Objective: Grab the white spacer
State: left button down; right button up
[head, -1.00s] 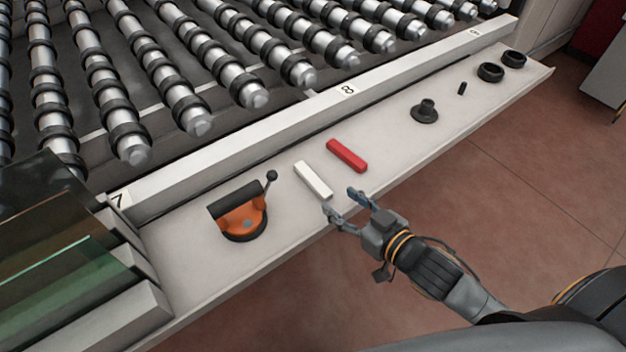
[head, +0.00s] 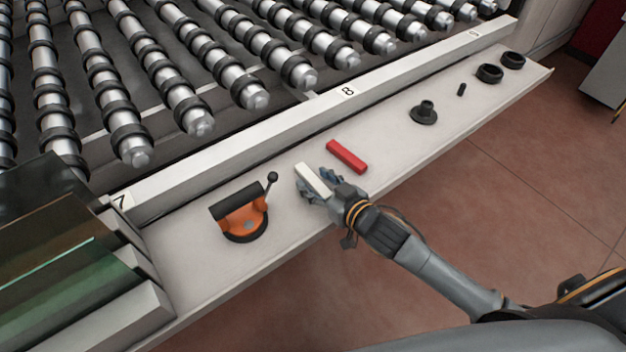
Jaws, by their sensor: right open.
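The white spacer (head: 311,178) is a short white bar lying on the grey shelf (head: 265,270) in front of the rollers. My right gripper (head: 316,182) is at the spacer, with its open fingers on either side of the bar. The gripper's palm is at the spacer's near end and hides part of it. I cannot tell whether the fingers touch it. My left gripper is not in view.
A red spacer (head: 346,156) lies just right of the white one. An orange suction cup tool (head: 243,222) stands to the left. A black knob (head: 424,113) and black rings (head: 490,74) lie farther right. Glass sheets (head: 60,260) stand at the left.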

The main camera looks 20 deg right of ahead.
jog(key=c, duration=1)
jog(key=shift+s, duration=0.1)
jog(key=shift+c, duration=0.2)
